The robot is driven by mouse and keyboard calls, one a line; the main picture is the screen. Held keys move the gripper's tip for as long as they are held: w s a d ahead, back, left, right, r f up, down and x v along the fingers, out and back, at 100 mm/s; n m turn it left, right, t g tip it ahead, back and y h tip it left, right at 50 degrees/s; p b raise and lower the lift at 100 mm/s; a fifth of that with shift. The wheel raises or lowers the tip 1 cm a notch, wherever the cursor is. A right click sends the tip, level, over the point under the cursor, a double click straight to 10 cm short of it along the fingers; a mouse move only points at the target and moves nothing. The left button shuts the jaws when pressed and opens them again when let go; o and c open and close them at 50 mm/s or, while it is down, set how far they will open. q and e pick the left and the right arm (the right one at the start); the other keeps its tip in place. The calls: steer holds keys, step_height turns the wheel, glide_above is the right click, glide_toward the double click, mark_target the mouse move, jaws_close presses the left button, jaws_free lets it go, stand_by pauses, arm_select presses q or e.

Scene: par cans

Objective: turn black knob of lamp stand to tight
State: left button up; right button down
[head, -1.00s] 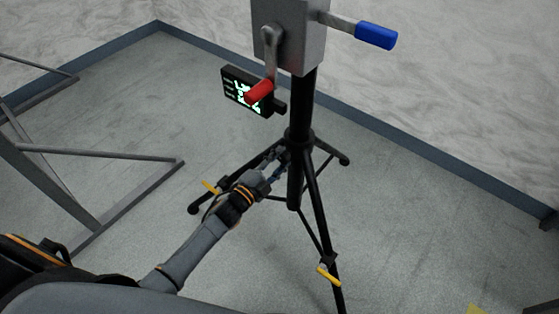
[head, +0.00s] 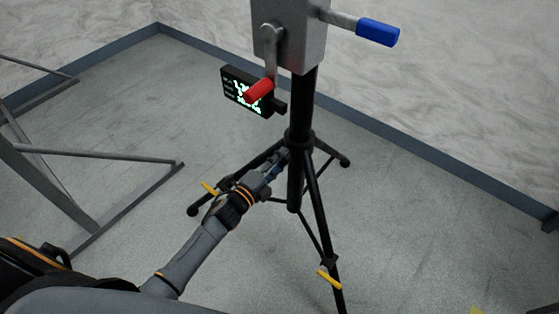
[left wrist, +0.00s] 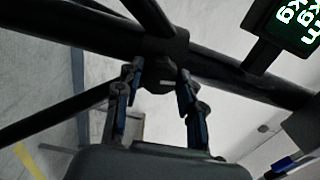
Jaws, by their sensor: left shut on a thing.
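The lamp stand (head: 295,185) is a black tripod with a grey box at its top, upright in the middle of the head view. Its black knob (left wrist: 157,82) shows in the left wrist view on the stand's collar, between my fingers. My left gripper (head: 281,160) reaches the collar from the lower left in the head view. It also shows in the left wrist view (left wrist: 158,80), its two blue-padded fingers on either side of the knob, shut on it. In the head view the knob is hidden by the gripper. My right gripper is not in view.
A grey box (head: 290,35) carries a red-handled crank (head: 259,91) and a blue handle (head: 377,32). A black display (head: 243,90) with green digits hangs on the stand. Yellow-tipped tripod legs spread over the floor. A grey metal frame (head: 100,152) stands at left; the floor at right is clear.

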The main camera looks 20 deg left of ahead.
arm_select(q)
steer(key=shift+f, duration=0.1)
steer(key=o, duration=1.2)
steer(key=v, duration=1.2)
